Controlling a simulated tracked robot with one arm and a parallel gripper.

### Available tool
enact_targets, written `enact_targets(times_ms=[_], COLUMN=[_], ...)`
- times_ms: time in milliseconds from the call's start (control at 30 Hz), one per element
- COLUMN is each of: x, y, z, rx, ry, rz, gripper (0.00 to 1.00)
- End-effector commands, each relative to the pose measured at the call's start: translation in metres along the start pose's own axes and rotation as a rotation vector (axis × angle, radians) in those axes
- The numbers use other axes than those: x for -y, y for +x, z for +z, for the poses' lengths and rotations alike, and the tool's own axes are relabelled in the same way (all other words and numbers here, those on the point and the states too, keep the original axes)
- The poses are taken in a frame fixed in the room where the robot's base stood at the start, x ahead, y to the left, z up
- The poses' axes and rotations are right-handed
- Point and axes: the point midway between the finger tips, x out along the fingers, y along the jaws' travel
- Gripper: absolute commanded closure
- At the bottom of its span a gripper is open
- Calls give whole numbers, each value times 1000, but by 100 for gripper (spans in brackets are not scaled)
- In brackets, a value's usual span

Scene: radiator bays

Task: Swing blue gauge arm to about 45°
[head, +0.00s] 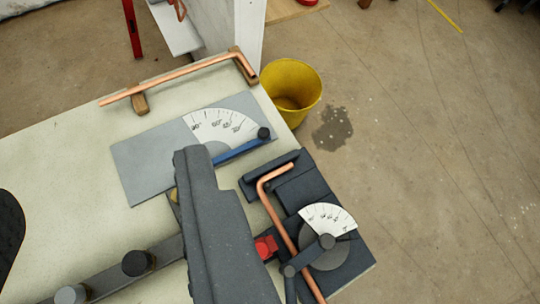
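The blue gauge arm (238,150) lies on a grey plate (150,165) on the pale bench top. It points up and right along the lower right edge of a white fan scale (220,124), at the low-number end, past the 30 mark. A black knob (263,133) stands at its outer end. My gripper (193,155) is a dark shape reaching up from the bottom middle. Its tip appears left of the blue arm and apart from the knob. It hides the arm's pivot end. Its fingers cannot be told apart.
A dark bending tool (300,185) with a bent copper pipe (274,215) and a second white scale (328,217) stands at right. Another copper pipe (180,74) rests on wooden blocks behind the plate. A yellow bucket (290,88) stands on the floor beyond the bench edge.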

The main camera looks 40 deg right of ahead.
Motion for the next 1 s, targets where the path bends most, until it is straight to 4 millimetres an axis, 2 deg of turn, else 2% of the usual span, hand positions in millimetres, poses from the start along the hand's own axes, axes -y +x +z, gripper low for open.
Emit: enact_targets(times_ms=[33,233,500,800,1000], x=[-5,-25,-60,-105,-131], y=[19,82,164,243,280], z=[0,9,37,86,120], rx=[31,143,289,439,516], ry=[15,82,177,289,352], rz=[15,79,182,317,399], gripper=[54,54,54,54,54])
